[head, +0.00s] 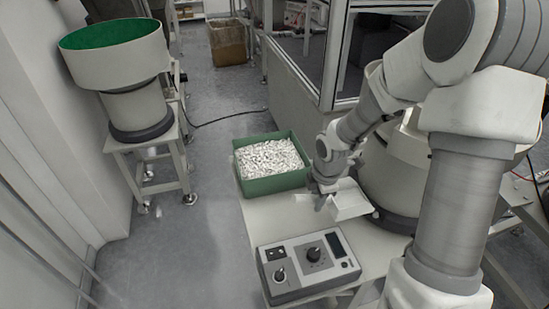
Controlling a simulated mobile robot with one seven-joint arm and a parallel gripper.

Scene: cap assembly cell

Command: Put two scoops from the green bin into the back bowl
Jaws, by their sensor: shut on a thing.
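The green bin (274,187) stands on the light table, filled with many small white parts (268,157). My gripper (322,197) is just right of the bin, low over the table, pointing down. It is shut on a white scoop (352,207), whose open tray extends to the right. Whether the scoop touches the table, and whether parts lie in it, I cannot tell. A feeder bowl with a green inside (113,48) stands at the back left on its own stand. Another large pale bowl (384,165) is at the right, partly hidden behind my arm.
A control box (308,263) with knobs sits at the table's front. A glass-and-metal enclosure (325,60) rises behind the table. A cardboard box (228,42) stands on the floor at the back. The floor between the left stand and the table is open, with a cable across it.

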